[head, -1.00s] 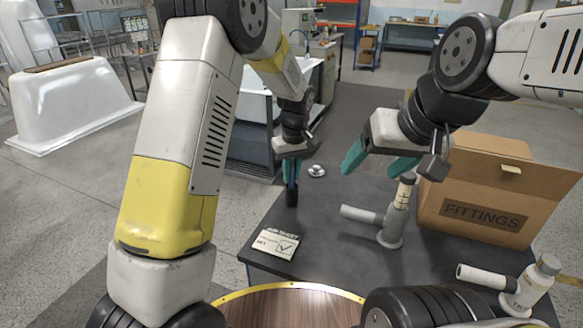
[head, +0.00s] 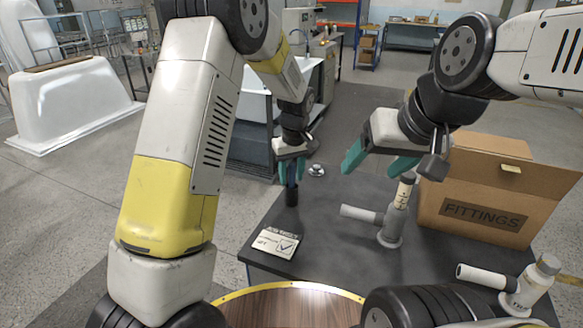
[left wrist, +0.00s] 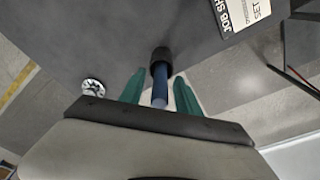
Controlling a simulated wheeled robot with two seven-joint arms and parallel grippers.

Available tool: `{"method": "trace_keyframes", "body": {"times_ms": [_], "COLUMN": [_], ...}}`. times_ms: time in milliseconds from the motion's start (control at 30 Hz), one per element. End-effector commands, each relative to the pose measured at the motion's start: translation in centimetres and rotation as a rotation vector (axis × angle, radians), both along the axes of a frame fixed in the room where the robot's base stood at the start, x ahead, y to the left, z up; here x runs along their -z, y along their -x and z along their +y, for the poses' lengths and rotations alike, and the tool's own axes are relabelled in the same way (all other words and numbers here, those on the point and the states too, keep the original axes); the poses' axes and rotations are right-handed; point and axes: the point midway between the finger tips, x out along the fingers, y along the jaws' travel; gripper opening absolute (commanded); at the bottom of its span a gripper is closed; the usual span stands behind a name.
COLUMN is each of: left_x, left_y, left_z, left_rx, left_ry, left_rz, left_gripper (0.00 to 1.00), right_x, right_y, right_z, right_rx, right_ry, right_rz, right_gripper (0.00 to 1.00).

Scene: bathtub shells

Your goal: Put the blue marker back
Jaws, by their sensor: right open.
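The blue marker (head: 291,179) stands upright near the far left edge of the dark table. Its lower end meets a short black cylinder (head: 291,197); I cannot tell if this is a cap or a holder. My left gripper (head: 290,172) is open around the marker's upper part. In the left wrist view, the marker (left wrist: 160,90) is between the two teal fingers with a gap on each side, and the black cylinder (left wrist: 161,58) is beyond them. My right gripper (head: 378,164) is open and empty above the table.
A job sheet card (head: 279,242) lies on the table (head: 330,250) in front of the marker. A small white round item (head: 316,170) is just right of it. Grey pipe fittings (head: 391,225) and a cardboard FITTINGS box (head: 480,205) stand to the right.

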Motion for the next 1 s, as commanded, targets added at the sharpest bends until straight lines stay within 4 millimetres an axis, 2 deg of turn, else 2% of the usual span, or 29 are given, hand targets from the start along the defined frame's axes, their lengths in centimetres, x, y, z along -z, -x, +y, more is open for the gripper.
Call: {"method": "trace_keyframes", "body": {"times_ms": [400, 667, 767, 867, 1000], "left_x": [-8.5, -11.3, -12.5, -14.4, -17.6], "left_y": [0.9, 1.3, 1.9, 3.3, 6.8], "left_z": [-0.4, -0.4, 0.4, 2.1, 5.3], "left_rx": [0.0, 0.001, 0.01, 0.036, 0.1], "left_ry": [0.003, 0.003, 0.019, 0.051, 0.109], "left_rz": [-0.004, -0.003, -0.01, -0.029, -0.08], "left_gripper": [0.39, 0.39, 0.39, 0.39, 0.39], "right_x": [0.0, 0.0, 0.0, 0.0, 0.0], "right_y": [0.0, 0.0, 0.0, 0.0, 0.0], "right_z": [0.0, 0.0, 0.0, 0.0, 0.0], "right_rx": [0.0, 0.0, 0.0, 0.0, 0.0], "right_ry": [0.0, 0.0, 0.0, 0.0, 0.0], "right_rz": [0.0, 0.0, 0.0, 0.0, 0.0], "right_gripper": [0.71, 0.71, 0.71, 0.71, 0.71]}}
